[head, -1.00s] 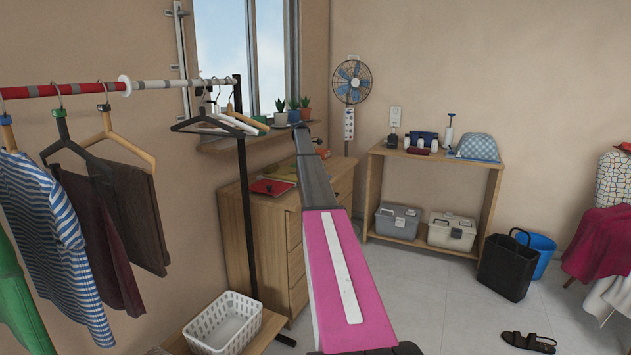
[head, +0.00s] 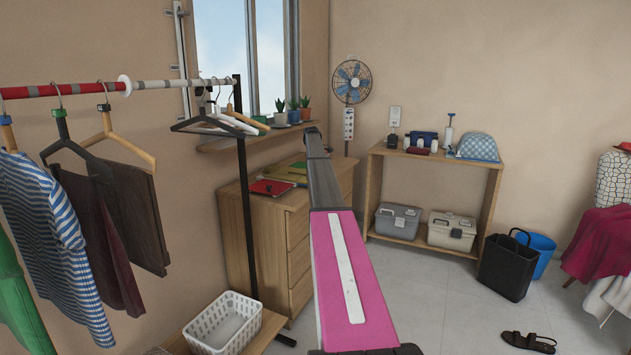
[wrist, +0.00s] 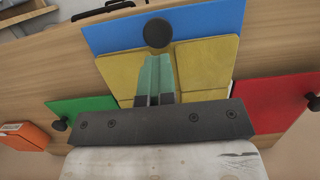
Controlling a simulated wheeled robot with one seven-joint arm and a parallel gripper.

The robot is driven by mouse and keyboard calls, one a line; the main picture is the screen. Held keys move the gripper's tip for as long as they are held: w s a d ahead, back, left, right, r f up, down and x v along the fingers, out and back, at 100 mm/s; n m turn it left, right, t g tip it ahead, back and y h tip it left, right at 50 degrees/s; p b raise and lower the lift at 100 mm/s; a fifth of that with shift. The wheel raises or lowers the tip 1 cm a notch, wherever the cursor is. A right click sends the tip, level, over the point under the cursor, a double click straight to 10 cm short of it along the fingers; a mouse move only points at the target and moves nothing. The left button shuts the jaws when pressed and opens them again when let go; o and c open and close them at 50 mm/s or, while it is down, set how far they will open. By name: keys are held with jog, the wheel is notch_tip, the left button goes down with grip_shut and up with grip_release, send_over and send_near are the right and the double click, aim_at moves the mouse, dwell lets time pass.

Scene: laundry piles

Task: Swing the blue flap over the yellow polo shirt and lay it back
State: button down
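The blue flap (wrist: 205,28) is at the top of the wrist view, behind a black knob (wrist: 157,33). It looks tilted up, its far side wider in view. The yellow polo shirt (wrist: 208,66) lies folded flat just below the flap, partly hidden by my gripper. My gripper (wrist: 156,56) has its two teal fingers close together, tips at the black knob, and appears shut on it; the knob hides the very tips. In the head view my pink arm reaches toward the dresser and the gripper itself is not clear.
A green flap (wrist: 85,112) lies left and a red flap (wrist: 275,105) right, each with a black knob. An orange box (wrist: 25,135) is at the left edge of the wooden dresser top (wrist: 40,75). A clothes rail (head: 60,90) stands left of my arm.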

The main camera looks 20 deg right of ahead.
jog(key=shift+s+d+f, duration=0.1)
jog(key=shift+s+f, duration=0.05)
jog(key=shift+f, duration=0.05)
jog(key=shift+s+d+f+t+y, duration=0.25)
jog(key=shift+s+f, duration=0.05)
jog(key=shift+f, duration=0.25)
jog(key=shift+s+d+f+t+y, duration=0.2)
jog(key=shift+s+f+t+y, duration=0.1)
jog(key=shift+f, duration=0.2)
jog(key=shift+s+f, duration=0.1)
jog(key=shift+f, duration=0.05)
jog(key=shift+s+d+f+t+y, duration=0.15)
jog(key=shift+s+f, duration=0.2)
jog(key=shift+f, duration=0.25)
jog(key=shift+s+d+f+t+y, duration=0.15)
jog(key=shift+s+f, duration=0.15)
jog(key=shift+f, duration=0.25)
jog(key=c, duration=1.8)
grip_release()
jog(key=shift+s, duration=0.15)
jog(key=shift+o, duration=0.2)
jog(key=shift+d+r, duration=0.15)
jog(key=shift+r, duration=0.95)
jog(key=o, duration=1)
jog(key=r, duration=0.3)
jog(key=shift+w+r, duration=0.35)
jog(key=shift+r, duration=0.05)
jog(key=shift+w+r, duration=0.15)
jog(key=shift+r, duration=0.4)
